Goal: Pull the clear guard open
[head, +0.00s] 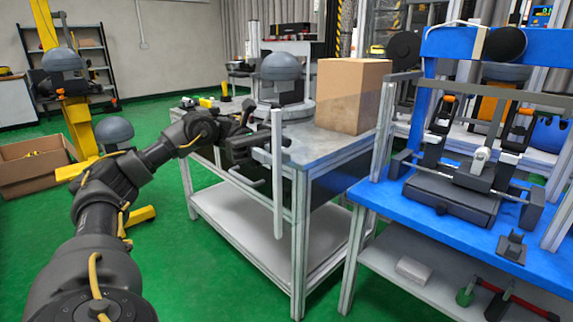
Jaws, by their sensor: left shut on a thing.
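The clear guard (335,150) is a faintly tinted see-through panel. It stands out from the drop tower's blue frame (455,43), between a grey post at its right and a pale upright bar (277,165) at its left. It is swung out at an angle, with the cardboard box showing through it. My left gripper (262,152) is shut at the pale bar, on what looks like the guard's handle; the fingers partly hide the grip. My right gripper is not in view.
A steel bench (320,145) stands behind the guard, carrying a cardboard box (350,95) and a grey domed device (281,68). The blue-topped bench (400,205) holds a black fixture (450,197). Green floor is open at left, near an open carton (30,178).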

